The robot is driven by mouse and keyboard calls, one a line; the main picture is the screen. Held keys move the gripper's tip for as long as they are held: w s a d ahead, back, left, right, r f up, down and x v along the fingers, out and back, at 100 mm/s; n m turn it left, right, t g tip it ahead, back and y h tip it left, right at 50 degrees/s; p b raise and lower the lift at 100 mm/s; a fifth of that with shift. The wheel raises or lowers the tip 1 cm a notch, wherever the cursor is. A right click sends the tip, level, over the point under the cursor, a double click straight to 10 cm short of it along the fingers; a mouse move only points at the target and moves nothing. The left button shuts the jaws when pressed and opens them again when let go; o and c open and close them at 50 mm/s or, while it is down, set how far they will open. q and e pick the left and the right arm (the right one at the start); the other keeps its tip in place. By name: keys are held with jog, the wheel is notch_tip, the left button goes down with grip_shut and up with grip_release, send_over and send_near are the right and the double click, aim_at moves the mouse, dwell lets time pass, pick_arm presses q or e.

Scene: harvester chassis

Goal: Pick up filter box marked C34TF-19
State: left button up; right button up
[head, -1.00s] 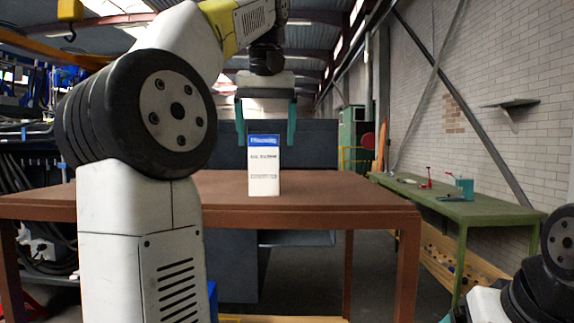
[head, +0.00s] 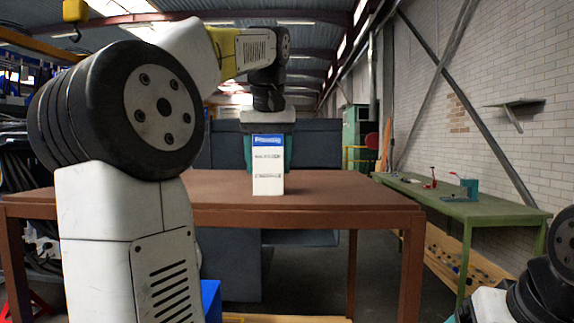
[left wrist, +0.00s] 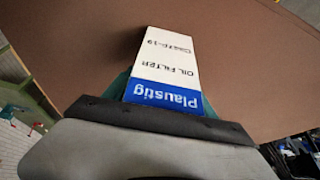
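The filter box (head: 268,180) is a tall white carton with a blue "Plaustig" band. It stands upright on the brown table (head: 220,205). In the left wrist view the box (left wrist: 165,62) reads "OIL FILTER" and a code resembling C34TF-19, upside down. My left gripper (head: 268,165) is lowered over the box from above, with one teal finger on each side of its upper part. In the left wrist view both fingers lie close along the box sides. Whether they press on it is not clear. My right gripper is out of view; only part of my right arm shows at lower right.
A green workbench (head: 450,205) with small tools stands along the brick wall at right. Dark grey panels (head: 320,140) stand behind the table. The tabletop around the box is bare. Shelving with dark hoses is at far left.

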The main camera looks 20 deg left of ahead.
pick_arm(q)
grip_shut()
jog(key=shift+r, duration=0.15)
